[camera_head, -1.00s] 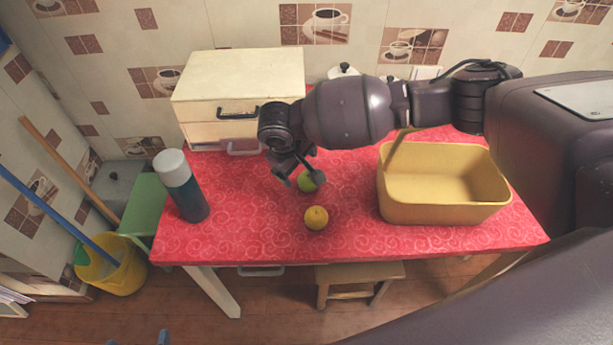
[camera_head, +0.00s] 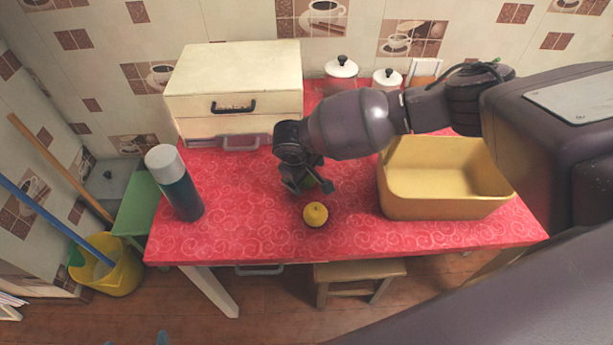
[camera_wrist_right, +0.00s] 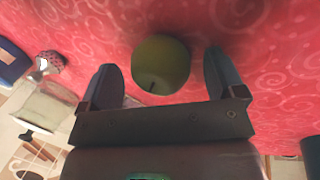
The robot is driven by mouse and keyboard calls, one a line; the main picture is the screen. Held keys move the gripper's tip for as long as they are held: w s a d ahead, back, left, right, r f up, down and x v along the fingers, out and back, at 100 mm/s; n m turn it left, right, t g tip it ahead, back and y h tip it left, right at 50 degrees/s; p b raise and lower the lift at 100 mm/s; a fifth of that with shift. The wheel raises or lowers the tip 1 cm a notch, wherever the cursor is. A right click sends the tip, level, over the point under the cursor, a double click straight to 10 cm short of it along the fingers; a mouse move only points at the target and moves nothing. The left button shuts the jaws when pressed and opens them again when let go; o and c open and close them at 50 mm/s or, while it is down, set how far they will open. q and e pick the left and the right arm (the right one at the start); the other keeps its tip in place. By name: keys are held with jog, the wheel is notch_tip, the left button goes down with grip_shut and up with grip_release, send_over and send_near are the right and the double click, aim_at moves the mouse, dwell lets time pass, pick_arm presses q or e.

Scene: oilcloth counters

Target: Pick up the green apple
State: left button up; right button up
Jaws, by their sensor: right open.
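My right gripper (camera_wrist_right: 160,70) is open, one finger on each side of the apple, with a gap to both. It is empty and points down over the apple. My left gripper is not in view.
A yellow bin (camera_head: 440,207) stands to the right, a dark bottle with a grey cap (camera_head: 180,190) to the left. A cream drawer box (camera_head: 235,80) and white canisters (camera_head: 341,68) stand behind.

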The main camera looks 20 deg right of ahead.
jog(key=shift+c, duration=0.2)
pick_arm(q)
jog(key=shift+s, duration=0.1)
pick_arm(e)
jog(key=c, duration=1)
jog(key=shift+r, duration=0.1)
jog(key=s+d+r+p, duration=0.15)
jog(key=r+p, duration=0.35)
jog(key=r, duration=0.7)
jog(key=s+d+r+p, duration=0.1)
jog(key=d+r+p, duration=0.35)
jog(key=r, duration=0.75)
jog(key=s+d+r+p, duration=0.1)
jog(key=s+d+r, duration=0.2)
jog(key=d, duration=0.4)
jog(key=s+d+r+p, duration=0.1)
jog(key=s+d+r, duration=0.2)
jog(key=d, duration=0.4)
jog(key=s+d+r+p, duration=0.1)
jog(key=s+d+r, duration=0.3)
jog(key=d, duration=0.3)
jog(key=shift+s+d, duration=0.4)
jog(key=shift+s, duration=0.1)
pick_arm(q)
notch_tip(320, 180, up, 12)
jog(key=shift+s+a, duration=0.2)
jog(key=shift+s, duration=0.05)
pick_arm(e)
jog(key=shift+s+d, duration=0.3)
jog(key=shift+d, duration=0.3)
